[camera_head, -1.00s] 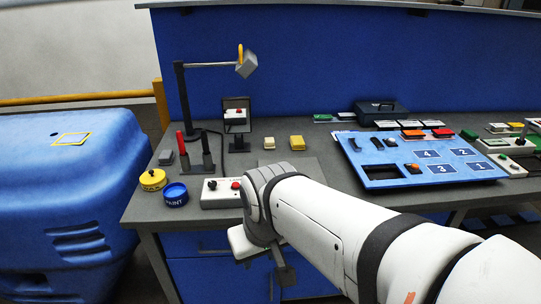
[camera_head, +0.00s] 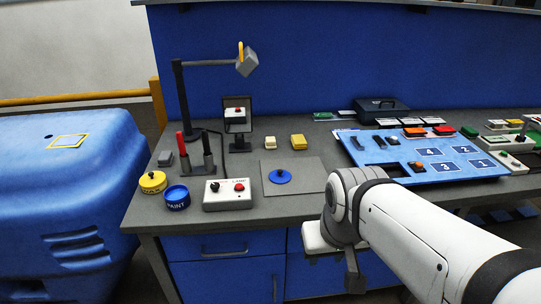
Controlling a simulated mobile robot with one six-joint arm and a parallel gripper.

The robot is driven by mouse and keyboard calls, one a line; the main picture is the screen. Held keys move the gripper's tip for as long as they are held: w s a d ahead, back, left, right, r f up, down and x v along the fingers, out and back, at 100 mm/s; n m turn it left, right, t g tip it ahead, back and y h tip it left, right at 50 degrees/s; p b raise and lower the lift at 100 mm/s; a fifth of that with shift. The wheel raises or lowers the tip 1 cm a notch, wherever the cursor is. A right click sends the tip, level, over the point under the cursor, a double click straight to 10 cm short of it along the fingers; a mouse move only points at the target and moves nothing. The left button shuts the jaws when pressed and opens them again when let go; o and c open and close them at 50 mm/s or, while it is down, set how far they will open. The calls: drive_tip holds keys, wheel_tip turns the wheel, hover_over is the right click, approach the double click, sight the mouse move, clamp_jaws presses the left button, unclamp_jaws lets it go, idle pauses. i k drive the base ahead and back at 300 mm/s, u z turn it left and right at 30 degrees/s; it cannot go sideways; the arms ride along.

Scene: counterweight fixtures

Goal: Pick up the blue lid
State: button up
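The blue lid (camera_head: 281,176) is a flat blue disc with a small dark knob. It lies on a grey square mat (camera_head: 306,171) on the workbench. My gripper (camera_head: 352,280) is at the end of my white arm, in front of the bench's front edge, to the right of and nearer than the lid. It is apart from the lid. Its fingers are seen mostly from the side, so I cannot see whether they are open or shut. A blue open paint tin (camera_head: 176,198) stands to the left, near the front edge.
A yellow tin (camera_head: 152,182) stands beside the paint tin. A white switch box (camera_head: 228,195) sits left of the mat. A lamp (camera_head: 187,100) rises at the back left. A blue numbered board (camera_head: 450,180) lies on the right. Small yellow blocks (camera_head: 297,141) sit behind the mat.

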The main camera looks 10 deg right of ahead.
sight(280, 177)
drive_tip(key=u, duration=0.05)
drive_tip(key=i, duration=1)
drive_tip(key=z, duration=0.05)
